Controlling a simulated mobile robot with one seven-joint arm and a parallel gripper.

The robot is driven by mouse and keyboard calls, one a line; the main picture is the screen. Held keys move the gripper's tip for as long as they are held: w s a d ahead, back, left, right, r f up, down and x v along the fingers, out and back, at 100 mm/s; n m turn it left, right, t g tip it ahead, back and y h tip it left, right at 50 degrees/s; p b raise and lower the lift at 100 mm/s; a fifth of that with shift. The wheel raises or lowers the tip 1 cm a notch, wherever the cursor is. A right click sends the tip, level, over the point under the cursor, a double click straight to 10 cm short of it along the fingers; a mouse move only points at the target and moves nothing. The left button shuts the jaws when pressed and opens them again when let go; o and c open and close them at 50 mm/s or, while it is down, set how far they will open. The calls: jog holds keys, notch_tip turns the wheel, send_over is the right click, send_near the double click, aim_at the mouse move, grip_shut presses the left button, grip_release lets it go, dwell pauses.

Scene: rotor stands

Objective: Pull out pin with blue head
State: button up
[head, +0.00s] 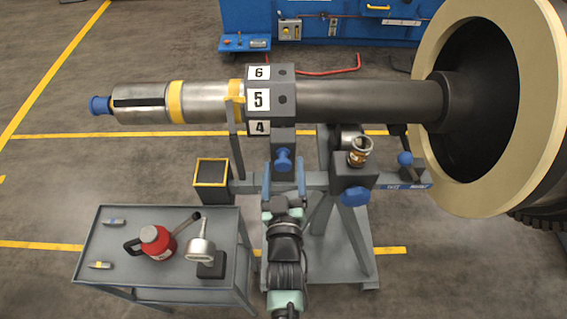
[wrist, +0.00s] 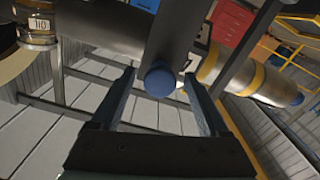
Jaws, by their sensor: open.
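The pin with the blue head (head: 283,157) sticks out of the front of the dark block below the number 4 label. In the wrist view its round blue head (wrist: 160,79) shows end-on against the dark block. My gripper (head: 284,168) is open, with one finger on each side of the blue head. In the wrist view the fingertips (wrist: 158,75) stand left and right of the head, with a gap on both sides. Nothing is held.
The rotor shaft (head: 350,101) runs above, with a large flanged wheel (head: 430,60) at right. Other blue knobs (head: 355,196) (head: 404,158) sit on the stand to the right. A grey cart (head: 120,255) at left carries a red can (head: 156,241) and an oiler (head: 201,248).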

jog(key=shift+w, duration=0.7)
jog(key=shift+c, duration=0.2)
grip_shut()
